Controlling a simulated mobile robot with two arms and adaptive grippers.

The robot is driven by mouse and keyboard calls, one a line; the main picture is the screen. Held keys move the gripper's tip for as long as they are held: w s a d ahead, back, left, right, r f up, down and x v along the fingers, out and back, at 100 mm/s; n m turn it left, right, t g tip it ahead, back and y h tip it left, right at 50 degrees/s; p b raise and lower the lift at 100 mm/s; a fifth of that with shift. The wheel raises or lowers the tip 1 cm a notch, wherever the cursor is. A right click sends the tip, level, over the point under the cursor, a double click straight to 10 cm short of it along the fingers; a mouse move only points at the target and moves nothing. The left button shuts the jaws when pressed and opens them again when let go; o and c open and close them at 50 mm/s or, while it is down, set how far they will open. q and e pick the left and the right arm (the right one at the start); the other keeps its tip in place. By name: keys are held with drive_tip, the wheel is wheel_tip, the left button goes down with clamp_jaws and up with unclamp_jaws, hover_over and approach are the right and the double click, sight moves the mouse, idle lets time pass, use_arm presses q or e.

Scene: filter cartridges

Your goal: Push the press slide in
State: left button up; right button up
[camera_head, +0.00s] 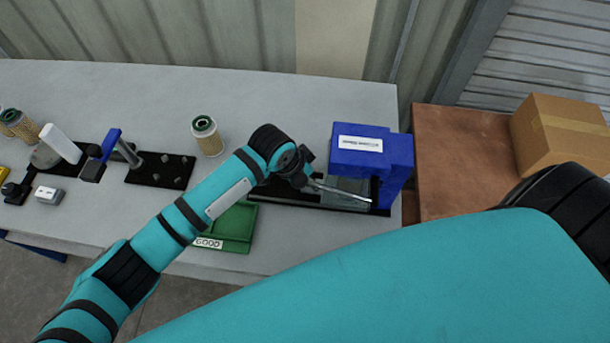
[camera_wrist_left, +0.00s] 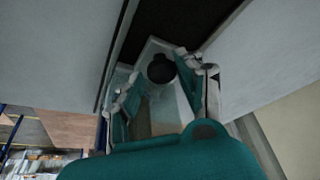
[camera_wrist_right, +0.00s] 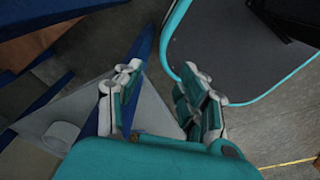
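The blue press (camera_head: 360,143) stands at the right end of the grey table, with a white label on its front. A grey slide (camera_head: 346,187) shows at its opening, above a black base (camera_head: 285,195). My left gripper (camera_head: 302,180) is over the slide, just left of the press, and partly hides it. In the left wrist view my left gripper (camera_wrist_left: 163,90) is open, with a round black knob (camera_wrist_left: 161,68) between and beyond its fingers; I cannot tell if they touch. My right gripper (camera_wrist_right: 160,105) is open and empty, away from the table; the head view does not show it.
A green tray (camera_head: 237,222) marked GOOD lies in front of the base. A filter cartridge (camera_head: 207,136) stands behind my left arm. A black fixture (camera_head: 160,170) is further left. A cardboard box (camera_head: 560,135) sits on a brown surface at the right. My right arm covers the foreground.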

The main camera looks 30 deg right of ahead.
use_arm(q)
drive_tip(key=shift+o, duration=1.1)
drive_tip(key=shift+d, duration=0.1)
drive_tip(key=v, duration=1.2)
